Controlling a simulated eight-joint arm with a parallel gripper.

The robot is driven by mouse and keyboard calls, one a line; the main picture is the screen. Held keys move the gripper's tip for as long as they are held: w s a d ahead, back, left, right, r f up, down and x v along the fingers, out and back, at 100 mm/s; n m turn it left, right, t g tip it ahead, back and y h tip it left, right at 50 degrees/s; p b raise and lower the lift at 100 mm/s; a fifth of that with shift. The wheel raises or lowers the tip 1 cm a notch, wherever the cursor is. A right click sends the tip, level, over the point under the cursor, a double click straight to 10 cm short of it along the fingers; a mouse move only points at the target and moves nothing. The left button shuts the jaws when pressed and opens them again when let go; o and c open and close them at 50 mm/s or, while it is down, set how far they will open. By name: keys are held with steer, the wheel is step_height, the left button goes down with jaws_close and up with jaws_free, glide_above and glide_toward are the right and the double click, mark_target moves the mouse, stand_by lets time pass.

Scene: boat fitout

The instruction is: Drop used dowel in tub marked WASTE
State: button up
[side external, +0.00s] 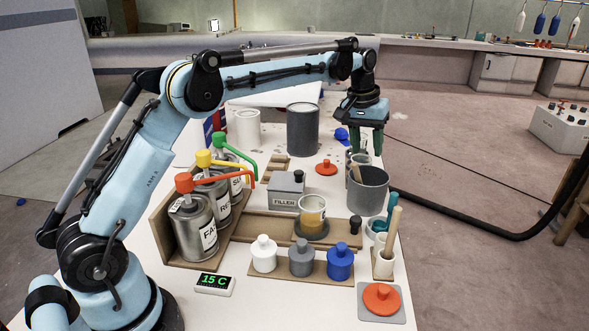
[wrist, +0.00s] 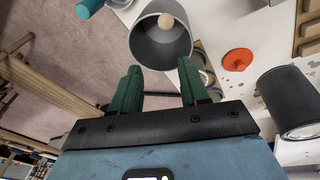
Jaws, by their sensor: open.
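A grey tub (side external: 370,197) stands near the right edge of the white table, and it also shows in the wrist view (wrist: 150,47). No WASTE marking can be read on it. My gripper (side external: 366,152) has green fingers, pointing down above and behind the tub. In the wrist view its fingers (wrist: 158,70) are apart with nothing held between them. Another tan dowel (side external: 393,226) stands in a white holder (side external: 384,265) nearer the front.
A dark grey can (side external: 303,132) and an orange-red lid (side external: 326,168) are behind. Bottles with coloured pumps (side external: 195,228), a FILLER block (side external: 286,190) and small white, grey and blue bottles (side external: 340,262) crowd the left and front. A teal-handled item (side external: 391,206) stands right of the tub.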

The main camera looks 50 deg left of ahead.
step_height(320, 180, up, 12)
steer(key=s, duration=0.2)
steer(key=shift+s+a+f, duration=0.15)
steer(key=shift+a+f, duration=0.05)
steer(key=shift+a, duration=0.1)
steer(key=shift+r, duration=0.1)
stand_by(0.5)
steer(key=s+d+f+m+t, duration=0.1)
steer(key=s+d+m+t, duration=0.15)
steer(key=s, duration=0.95)
steer(key=s+d+f+m+t, duration=0.1)
steer(key=s+f+m+t, duration=0.1)
steer(key=s+f, duration=1)
steer(key=shift+s+f+y, duration=0.3)
steer(key=shift+s+f, duration=0.05)
steer(key=shift+s, duration=0.25)
